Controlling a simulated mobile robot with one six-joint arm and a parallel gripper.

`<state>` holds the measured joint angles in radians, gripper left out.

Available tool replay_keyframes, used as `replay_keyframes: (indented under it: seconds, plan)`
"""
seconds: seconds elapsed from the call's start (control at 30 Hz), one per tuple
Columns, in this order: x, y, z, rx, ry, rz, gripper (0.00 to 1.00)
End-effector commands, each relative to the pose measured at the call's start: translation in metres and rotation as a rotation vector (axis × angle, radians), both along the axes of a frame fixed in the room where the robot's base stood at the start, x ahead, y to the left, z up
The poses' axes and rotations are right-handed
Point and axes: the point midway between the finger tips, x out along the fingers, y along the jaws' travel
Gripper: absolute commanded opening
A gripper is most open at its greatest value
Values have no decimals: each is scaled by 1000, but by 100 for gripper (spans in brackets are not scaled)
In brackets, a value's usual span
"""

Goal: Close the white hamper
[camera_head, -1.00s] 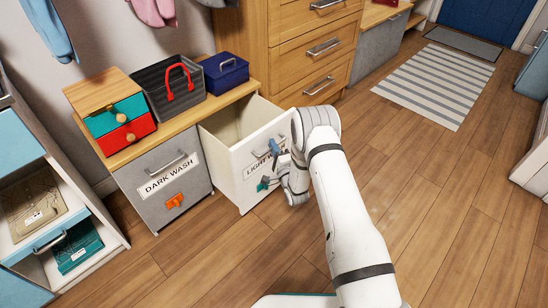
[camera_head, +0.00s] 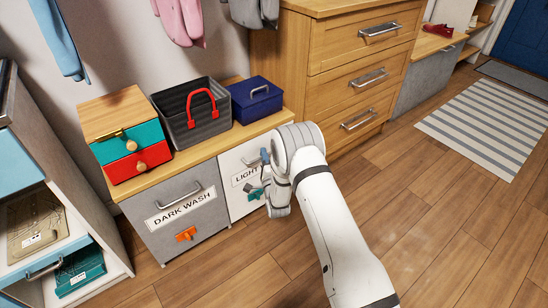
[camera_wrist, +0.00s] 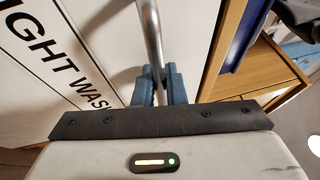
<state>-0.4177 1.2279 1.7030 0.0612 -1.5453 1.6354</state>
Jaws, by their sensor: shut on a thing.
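The white hamper (camera_head: 233,198), labelled as light wash, is in the head view under the wooden bench top. Its front looks about flush with the grey front beside it, and no opening shows above it. My gripper (camera_head: 267,172) is at its front, partly hidden behind my own wrist. In the wrist view my gripper (camera_wrist: 159,88) has its blue fingers shut around the metal handle (camera_wrist: 151,35) of the hamper. The white front with its black lettering fills the left of that view.
The grey dark-wash hamper (camera_head: 178,217) stands closed to the left, with an orange clip. A small drawer box (camera_head: 130,146), a dark basket (camera_head: 205,122) and a blue box (camera_head: 255,103) sit on the bench top (camera_head: 222,140). Wooden drawers (camera_head: 350,75) stand right. Floor in front is clear.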

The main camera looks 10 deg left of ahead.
Motion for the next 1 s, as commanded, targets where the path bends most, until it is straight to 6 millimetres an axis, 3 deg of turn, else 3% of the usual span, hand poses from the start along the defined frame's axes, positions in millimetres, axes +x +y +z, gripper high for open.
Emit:
replay_keyframes:
  seconds: [0.03,0.43,0.47,0.53,0.77,1.0]
  plan:
    - [-4,8,-2,-4,3,18,0]
    - [-1,6,-1,-3,2,13,0]
    - [-1,6,-1,-3,2,13,12]
    - [0,6,-1,-3,2,13,18]
    - [0,5,0,-3,1,10,19]
    - [-23,-5,-3,-4,6,7,19]
